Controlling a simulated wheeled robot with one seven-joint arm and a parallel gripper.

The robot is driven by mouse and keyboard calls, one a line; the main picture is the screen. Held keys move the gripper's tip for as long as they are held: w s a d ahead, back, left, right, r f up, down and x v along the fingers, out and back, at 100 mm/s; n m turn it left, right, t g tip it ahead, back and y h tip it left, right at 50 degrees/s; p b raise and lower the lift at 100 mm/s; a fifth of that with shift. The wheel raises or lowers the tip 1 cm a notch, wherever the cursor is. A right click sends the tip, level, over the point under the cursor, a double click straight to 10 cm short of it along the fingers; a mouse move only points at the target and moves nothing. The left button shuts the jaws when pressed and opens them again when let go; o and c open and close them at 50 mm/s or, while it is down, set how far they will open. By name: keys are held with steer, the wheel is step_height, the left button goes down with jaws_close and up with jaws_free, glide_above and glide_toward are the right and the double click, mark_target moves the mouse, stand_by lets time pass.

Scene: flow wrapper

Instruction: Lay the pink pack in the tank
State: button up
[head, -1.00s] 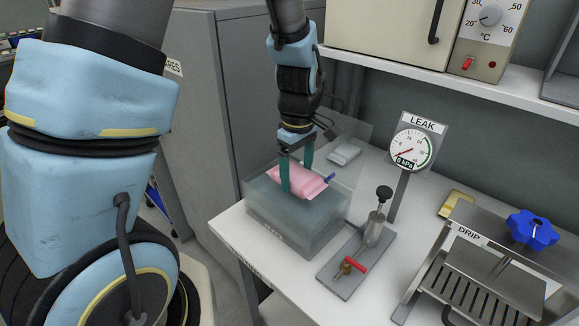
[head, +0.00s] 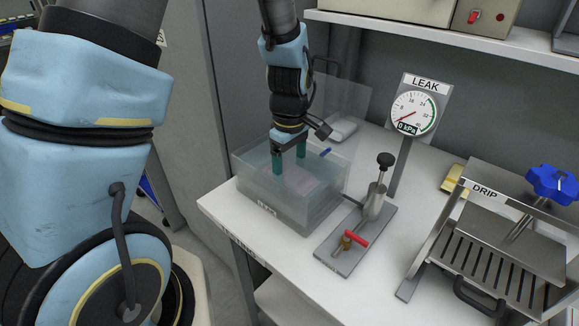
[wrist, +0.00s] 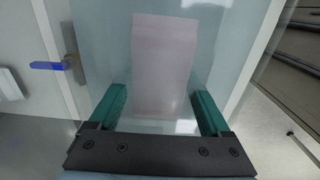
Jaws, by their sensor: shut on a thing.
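The tank (head: 268,208) is a clear open-topped box on the white bench, with a raised clear lid (head: 346,98) behind it. The pink pack (head: 301,180) is down inside the tank and looks pale through the wall. It also shows in the wrist view (wrist: 163,60), lying lengthwise between the fingers. My gripper (head: 289,160) points down into the tank with its green fingers on both sides of the pack, shut on it. In the wrist view the fingers (wrist: 158,108) flank the pack's near end. Whether the pack touches the tank floor is hard to tell.
A blue-handled lever (wrist: 47,65) is at the tank's side. The DRIP rack (head: 490,265) is farther right. A shelf (head: 440,45) runs above the bench.

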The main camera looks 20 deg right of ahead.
steer(key=shift+f, duration=0.5)
steer(key=o, duration=1.2)
steer(key=shift+c, duration=0.2)
step_height(320, 180, up, 11)
steer(key=shift+f+b, duration=0.1)
steer(key=shift+b, duration=0.8)
steer(key=w+a, duration=0.1)
steer(key=a, duration=0.2)
steer(key=w+a+m, duration=0.1)
steer(key=a, duration=0.3)
steer(key=w+a+m, duration=0.1)
steer(key=a, duration=0.3)
steer(key=shift+w+f, duration=0.1)
steer(key=shift+f, duration=0.2)
steer(key=s+a+f+m+t, duration=0.1)
steer(key=a+m, duration=0.4)
steer(key=a, duration=0.9)
steer(key=shift+s+a+f+t, duration=0.2)
steer(key=shift+s+t, duration=0.1)
steer(key=shift+s, duration=0.2)
